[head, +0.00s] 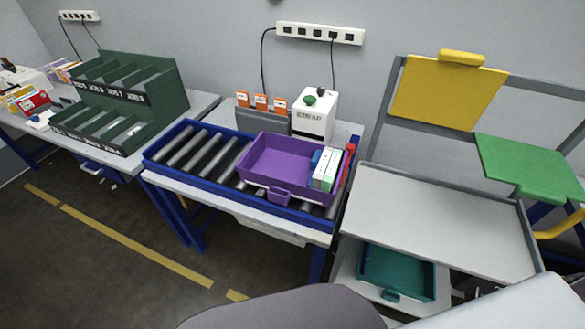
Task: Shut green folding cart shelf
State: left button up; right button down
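The green folding cart shelf (530,165) is at the right of the head view, on the grey frame of the cart. It lies folded out, roughly level, with a green lip at its front edge. A yellow folding panel (447,92) beside it stands upright against the frame, with a yellow handle on top. The cart's light grey top (435,215) below is bare. Neither of my grippers is in view; only parts of my own body show along the bottom edge.
A teal tray (400,272) sits on the cart's lower level. A purple bin (285,165) with boxes stands on the blue-framed roller conveyor (200,150) left of the cart. A curved yellow bar (561,226) shows below the green shelf. A dark green sorting rack (125,95) stands far left.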

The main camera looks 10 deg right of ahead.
aim_at(542, 174)
jog(key=z, duration=2.3)
